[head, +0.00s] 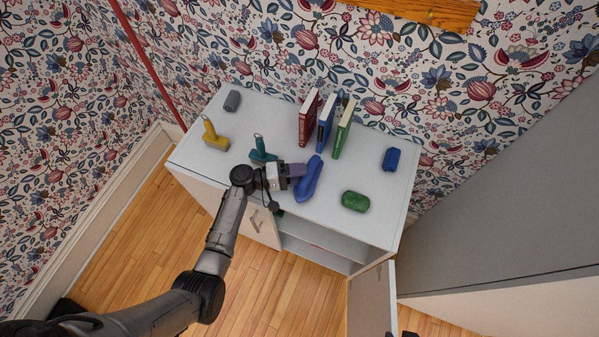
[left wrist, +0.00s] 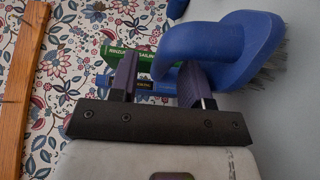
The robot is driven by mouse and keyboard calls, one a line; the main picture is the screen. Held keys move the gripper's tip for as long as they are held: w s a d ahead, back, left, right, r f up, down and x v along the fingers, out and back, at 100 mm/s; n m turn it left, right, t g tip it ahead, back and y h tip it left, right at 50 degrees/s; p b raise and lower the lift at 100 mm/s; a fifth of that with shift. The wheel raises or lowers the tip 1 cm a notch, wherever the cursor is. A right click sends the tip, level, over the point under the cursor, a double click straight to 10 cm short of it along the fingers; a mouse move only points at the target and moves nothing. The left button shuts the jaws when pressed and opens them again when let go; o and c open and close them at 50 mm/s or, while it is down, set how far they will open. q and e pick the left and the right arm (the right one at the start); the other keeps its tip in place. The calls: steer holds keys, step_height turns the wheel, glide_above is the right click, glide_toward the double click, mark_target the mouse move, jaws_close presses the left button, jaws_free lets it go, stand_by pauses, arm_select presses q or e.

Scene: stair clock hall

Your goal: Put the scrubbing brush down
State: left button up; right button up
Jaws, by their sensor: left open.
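The blue scrubbing brush (head: 308,180) is at the front middle of the grey cabinet top (head: 240,176). In the left wrist view the brush (left wrist: 245,48) shows its looped handle and pale bristles, which face the grey surface; it looks set down there, though the contact is partly hidden. My left gripper (head: 297,171) is open at the brush's left side. In the left wrist view its two purple fingers (left wrist: 158,75) are apart, with the end of the brush handle close by them.
A green block (head: 355,201), blue block (head: 391,159), grey block (head: 232,101), yellow tool (head: 214,138) and teal tool (head: 260,153) stand around. Red (head: 308,119), blue (head: 326,124) and green (head: 343,129) books stand behind. A cabinet door (head: 372,303) hangs open in front.

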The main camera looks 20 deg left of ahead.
arm_select(q)
steer(key=v, duration=1.2)
